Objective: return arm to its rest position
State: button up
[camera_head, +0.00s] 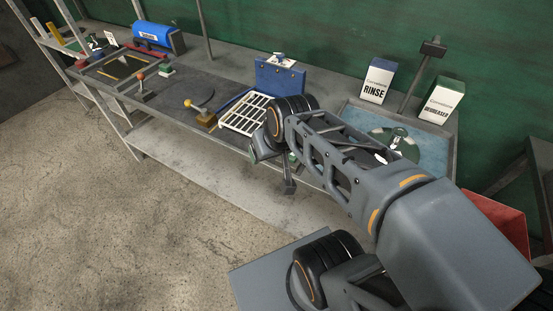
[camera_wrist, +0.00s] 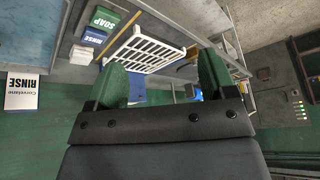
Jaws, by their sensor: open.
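My gripper (camera_wrist: 162,80) shows in the wrist view with its two green-padded fingers spread wide and nothing between them. In the head view, my arm reaches from the lower right to the front edge of the bench (camera_head: 215,150), and its end hangs in front of that edge. The arm covers part of the bench and of the blue mat (camera_head: 361,111). A white slatted rack (camera_head: 243,115) stands on the bench just left of my wrist; it also shows beyond the fingers in the wrist view (camera_wrist: 150,50).
A blue box (camera_head: 279,78) stands behind the rack. RINSE (camera_head: 377,83) and DEGREASER (camera_head: 440,103) boxes stand at the back right. A red bin (camera_head: 505,223) is right of my arm. A blue machine (camera_head: 158,38) is far left. The floor (camera_head: 130,220) at left is clear.

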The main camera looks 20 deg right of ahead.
jog(key=s, duration=0.1)
jog(key=s+f+g, duration=0.1)
jog(key=shift+s+d+h, duration=0.1)
jog(key=shift+s+h, duration=0.2)
jog(key=shift+c, duration=0.2)
